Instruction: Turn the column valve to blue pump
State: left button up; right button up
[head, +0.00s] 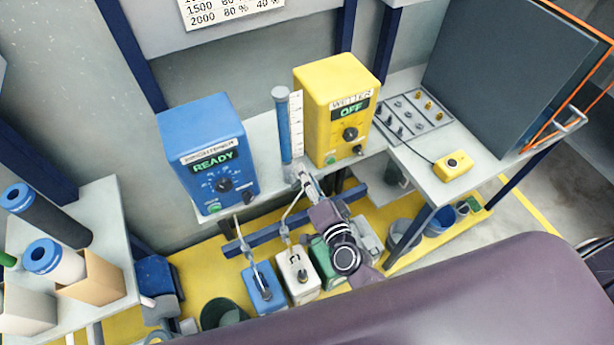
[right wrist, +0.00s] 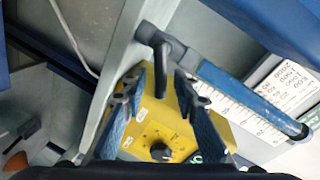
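The blue column (head: 285,125) stands upright between the blue and yellow boxes; it also shows in the right wrist view (right wrist: 250,98). The column valve's dark lever (right wrist: 162,62) hangs at the column's lower end. In the head view the valve is largely hidden behind my right gripper (head: 304,176). My right gripper (right wrist: 160,82) is open, and the lever shows between its two fingers; I cannot tell whether they touch it. The blue pump (head: 264,288) sits low on the left, beside a white pump (head: 298,276) and a green pump (head: 326,262). My left gripper is out of view.
A blue box reading READY (head: 210,155) stands left of the column, and a yellow box reading OFF (head: 335,105) stands close on its right. A tray of small fittings (head: 412,115) and a yellow button box (head: 453,165) lie further right.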

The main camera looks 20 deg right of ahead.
jog(key=shift+s, duration=0.2)
jog(key=s+d+r, duration=0.1)
jog(key=s+r, duration=0.1)
jog(key=s, duration=0.9)
jog(key=shift+s, duration=0.25)
jog(key=shift+d, duration=0.1)
jog(key=s+f+n+g+b, duration=0.1)
jog(key=s+f+n+g, duration=0.3)
jog(key=f, duration=1)
jog(key=s+f+n+g, duration=0.3)
jog(key=s+f+n, duration=0.15)
jog(key=f, duration=0.95)
jog(key=s+d+f+n+g+b, duration=0.1)
jog(key=s+d+f+g, duration=0.3)
jog(key=s+f, duration=0.5)
jog(key=s+d+f+n+g+h, duration=0.1)
jog(key=s+d+f+n+g, duration=0.3)
jog(key=s+f, duration=0.5)
jog(key=s, duration=0.6)
jog(key=shift+d+h+b, duration=0.3)
jog(key=shift+d+b, duration=0.05)
